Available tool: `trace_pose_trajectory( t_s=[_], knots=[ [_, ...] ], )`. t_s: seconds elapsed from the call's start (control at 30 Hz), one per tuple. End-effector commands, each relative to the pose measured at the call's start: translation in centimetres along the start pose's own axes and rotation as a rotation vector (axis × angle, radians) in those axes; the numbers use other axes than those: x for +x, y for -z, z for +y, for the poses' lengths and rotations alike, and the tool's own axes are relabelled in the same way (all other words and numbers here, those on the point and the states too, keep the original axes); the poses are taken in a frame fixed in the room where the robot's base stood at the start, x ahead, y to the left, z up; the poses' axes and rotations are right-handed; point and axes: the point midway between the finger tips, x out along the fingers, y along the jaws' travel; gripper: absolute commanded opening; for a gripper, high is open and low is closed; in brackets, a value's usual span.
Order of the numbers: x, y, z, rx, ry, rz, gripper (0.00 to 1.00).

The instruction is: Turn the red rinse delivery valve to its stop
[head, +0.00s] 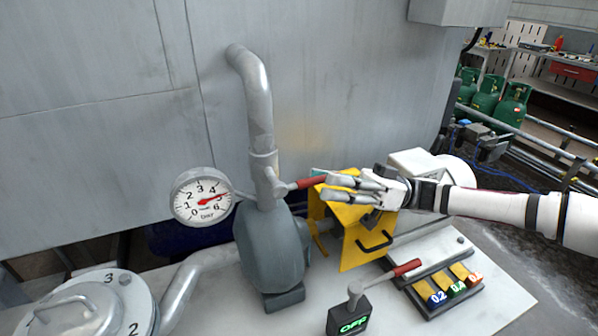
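The red-handled valve lever (307,183) sticks out to the right from the grey vertical pipe (262,120), just above the grey pump body (272,250). My gripper (324,184) reaches in from the right, with its fingers pointing left at the outer end of the red handle. The fingertips overlap the handle's end in the picture. I cannot tell whether they touch it or close around it. A small teal patch shows at the fingertips. A second red-handled lever (405,268) sits on a dark box marked OFF (348,318), lower right.
A round gauge (202,197) stands left of the pipe. A yellow box with a black handle (358,237) stands below my gripper. A panel of numbered coloured blocks (450,288) lies at lower right. A numbered lid (92,308) is at lower left. A grey wall rises behind.

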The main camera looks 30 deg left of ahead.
Motion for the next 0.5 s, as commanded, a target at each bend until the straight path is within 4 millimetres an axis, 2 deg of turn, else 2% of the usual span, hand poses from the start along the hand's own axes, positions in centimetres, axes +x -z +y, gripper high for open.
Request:
trace_pose_trajectory(
  t_s=[0.03,0.2,0.33,0.5],
  knots=[
    [1.2,0.1,-0.1,0.0,0.002,-0.002,0.34],
    [3.9,0.0,-0.1,0.001,0.002,-0.002,0.34],
    [5.2,0.0,-0.1,0.001,0.001,-0.001,0.34],
    [5.8,-0.1,0.0,0.001,-0.001,-0.001,0.34]
  ],
)
